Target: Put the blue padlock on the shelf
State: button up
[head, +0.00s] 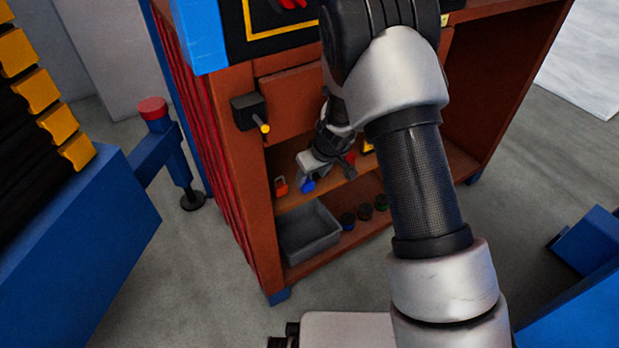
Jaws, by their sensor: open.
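The blue padlock (308,185) shows as a small blue shape at the front of the upper open shelf (326,184) of the brown cabinet. My gripper (310,176) is open, reaching in just above the padlock. Its fingers are small and partly hidden, so I cannot tell whether they touch the padlock or whether the padlock rests fully on the shelf.
An orange-red padlock (281,186) stands left on the same shelf. A grey bin (309,234) and several dark round knobs (365,212) are on the level below. A black box with a yellow-tipped lever (250,111) juts from the cabinet front. My arm hides the cabinet's middle.

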jog(key=v, duration=0.3)
dwell(1.4)
